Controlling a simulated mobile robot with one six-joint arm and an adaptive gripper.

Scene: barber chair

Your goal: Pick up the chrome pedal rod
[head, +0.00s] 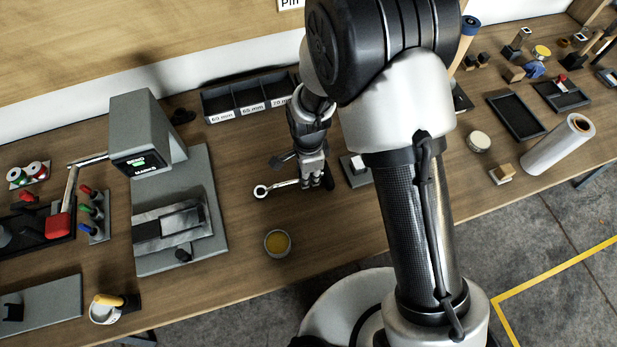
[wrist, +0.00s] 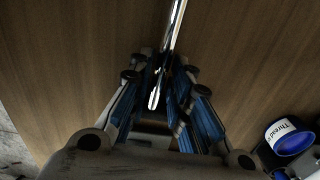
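The chrome pedal rod (head: 278,187) shows in the head view near the middle of the bench, with a ring at its left end. Its right end runs in at my gripper (head: 313,177). In the wrist view the shiny rod (wrist: 171,28) comes down from the top edge, and its near end lies between the two fingers of my gripper (wrist: 163,76). The fingers look parted, with a narrow gap on each side of the rod. Contact with the rod is not visible. The ring end is outside the wrist view.
A grey marking machine (head: 147,130) stands left of the rod. A labelled bin (head: 246,112) is behind. A blue-and-white container (wrist: 287,136) shows in the wrist view's lower right. Bare wood lies around the rod.

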